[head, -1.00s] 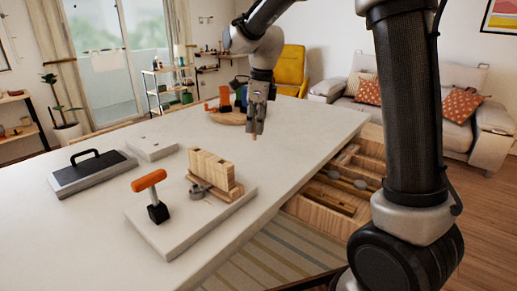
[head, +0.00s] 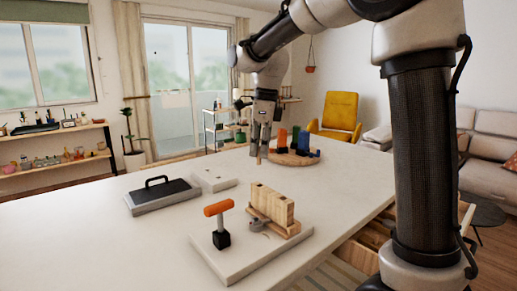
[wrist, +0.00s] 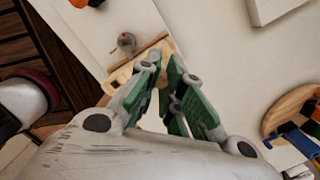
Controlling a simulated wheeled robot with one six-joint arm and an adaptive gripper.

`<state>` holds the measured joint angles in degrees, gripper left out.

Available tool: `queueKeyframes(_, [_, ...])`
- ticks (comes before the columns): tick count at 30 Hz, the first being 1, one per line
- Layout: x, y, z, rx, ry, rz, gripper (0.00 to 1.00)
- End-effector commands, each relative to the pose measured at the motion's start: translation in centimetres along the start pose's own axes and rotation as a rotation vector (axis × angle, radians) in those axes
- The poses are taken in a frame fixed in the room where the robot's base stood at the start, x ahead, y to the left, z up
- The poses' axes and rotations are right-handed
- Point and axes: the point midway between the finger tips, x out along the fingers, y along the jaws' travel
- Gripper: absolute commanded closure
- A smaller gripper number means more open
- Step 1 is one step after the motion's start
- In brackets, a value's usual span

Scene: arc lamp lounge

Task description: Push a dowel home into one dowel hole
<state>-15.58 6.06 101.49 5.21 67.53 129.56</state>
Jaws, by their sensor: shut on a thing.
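My gripper (head: 261,147) hangs over the far half of the table in the head view, fingers pointing down. It is shut on a thin tan dowel (head: 258,161), whose tip shows below the fingers. The wooden block (head: 272,205) stands on a pale board (head: 230,265), nearer the camera than the gripper and apart from it. I cannot make out the holes in its top clearly. In the wrist view the green-padded fingers (wrist: 172,97) reach toward the block's wood (wrist: 122,76); the dowel is not clear there.
An orange-handled tool (head: 218,208) and a grey round part (head: 257,225) are beside the block. A dark tray with a handle (head: 162,196) and a white plate (head: 212,180) lie left. A round wooden board (head: 295,160) with coloured pieces is behind. An open drawer (head: 372,235) is at right.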

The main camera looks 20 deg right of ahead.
Motion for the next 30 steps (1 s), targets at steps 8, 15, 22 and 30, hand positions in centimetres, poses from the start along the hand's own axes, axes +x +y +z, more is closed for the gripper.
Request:
queueKeyframes(8, [0.0,-0.2,-0.2,-0.251,0.012,0.048,1.00])
queueKeyframes(15, [2.4,-0.1,-0.5,-0.308,0.016,0.060,1.00])
queueKeyframes(22, [4.5,-0.1,-0.8,-0.307,0.016,0.059,1.00])
queueKeyframes(30, [5.7,-0.1,-0.9,-0.307,0.015,0.057,1.00])
